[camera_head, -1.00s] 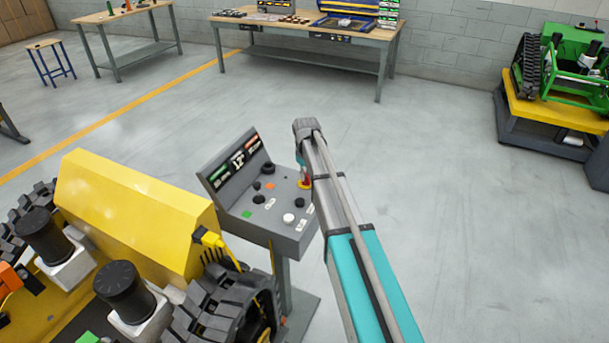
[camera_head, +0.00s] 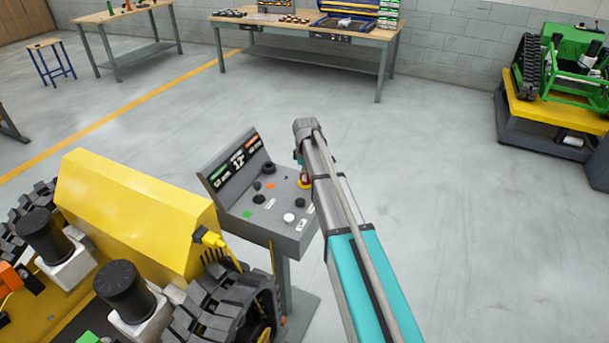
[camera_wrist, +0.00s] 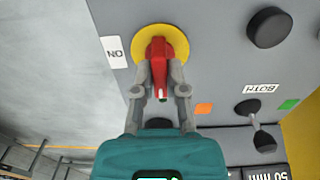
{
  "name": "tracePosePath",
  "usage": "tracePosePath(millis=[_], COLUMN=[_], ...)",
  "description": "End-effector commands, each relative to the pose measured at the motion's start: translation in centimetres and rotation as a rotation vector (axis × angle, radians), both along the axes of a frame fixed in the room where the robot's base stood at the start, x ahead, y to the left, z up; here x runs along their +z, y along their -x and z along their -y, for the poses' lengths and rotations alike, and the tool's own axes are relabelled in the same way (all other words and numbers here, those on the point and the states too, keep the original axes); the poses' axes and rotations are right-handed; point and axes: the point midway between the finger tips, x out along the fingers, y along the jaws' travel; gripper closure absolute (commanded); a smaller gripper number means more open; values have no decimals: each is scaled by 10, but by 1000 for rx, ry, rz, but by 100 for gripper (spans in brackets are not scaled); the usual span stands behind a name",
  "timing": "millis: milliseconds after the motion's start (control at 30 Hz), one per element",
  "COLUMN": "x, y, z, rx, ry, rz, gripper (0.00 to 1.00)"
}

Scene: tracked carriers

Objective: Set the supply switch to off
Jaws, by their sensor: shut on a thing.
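The supply switch is a red handle (camera_wrist: 160,60) on a round yellow plate (camera_wrist: 138,32) in the wrist view. Its narrow end, with a white mark, points down in that picture, not at the ON label (camera_wrist: 114,52) left of the plate. My gripper (camera_wrist: 160,84) has a finger on each side of the red handle and is shut on it. In the head view the switch's yellow plate (camera_head: 304,184) shows at the right edge of the grey control panel (camera_head: 238,208). My arm hides most of the gripper there. No OFF label is visible.
The panel also carries black knobs (camera_wrist: 268,27), a black lever (camera_wrist: 262,137), an orange square (camera_wrist: 204,108) and a green one (camera_wrist: 288,104). A yellow tracked machine (camera_head: 140,210) stands close on the left.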

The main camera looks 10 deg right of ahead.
Motion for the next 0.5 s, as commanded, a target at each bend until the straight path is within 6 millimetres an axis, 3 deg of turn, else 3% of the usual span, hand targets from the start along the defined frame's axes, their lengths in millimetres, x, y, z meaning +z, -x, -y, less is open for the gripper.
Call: tracePosePath(millis=[233, 267, 300, 433, 500], x=[0, 0, 0, 0, 0], y=[-3, -3, -3, -2, -2], z=[1, 1, 1, 1, 1], rx=[-2, -2, -2, -2, -2], ry=[3, 3, 3, 2, 2], rz=[5, 5, 5, 5, 3], gripper=[100, 81, 74, 50, 49])
